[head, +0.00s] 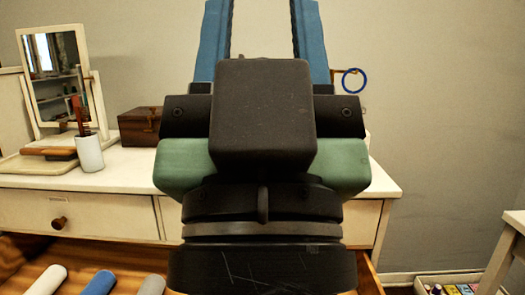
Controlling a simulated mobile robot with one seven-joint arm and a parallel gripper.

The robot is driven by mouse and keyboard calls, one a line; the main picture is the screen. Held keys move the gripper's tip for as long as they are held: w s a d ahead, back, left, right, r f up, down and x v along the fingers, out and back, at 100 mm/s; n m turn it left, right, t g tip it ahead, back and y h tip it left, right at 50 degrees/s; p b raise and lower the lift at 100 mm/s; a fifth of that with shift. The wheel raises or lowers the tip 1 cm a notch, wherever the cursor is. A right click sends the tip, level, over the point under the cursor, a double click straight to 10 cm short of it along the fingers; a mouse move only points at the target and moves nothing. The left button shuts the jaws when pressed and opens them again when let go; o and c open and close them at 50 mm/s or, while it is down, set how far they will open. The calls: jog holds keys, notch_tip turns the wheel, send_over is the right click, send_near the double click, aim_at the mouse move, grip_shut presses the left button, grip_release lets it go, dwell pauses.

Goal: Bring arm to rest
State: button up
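My gripper (262,25) fills the middle of the head view, seen from behind with its fingers pointing up and away. Its two blue fingers stand wide apart, with their tips cut off by the top edge. Only bare wall shows between them, so it looks open and empty. The black and green gripper body hides the middle of the white dressing table (110,183) behind it. I cannot tell how far the gripper is from the table top.
A mirror (57,75), a white cup (89,152) holding a comb, and a wooden box (138,127) stand on the table's left. A blue ring (354,81) shows right of the fingers. Rolled items, one blue (98,284), lie below. A small crate (450,286) sits lower right.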

notch_tip(320, 180, up, 34)
jog(key=p, duration=3.2)
jog(key=shift+r+p, duration=0.25)
jog(key=shift+p, duration=0.15)
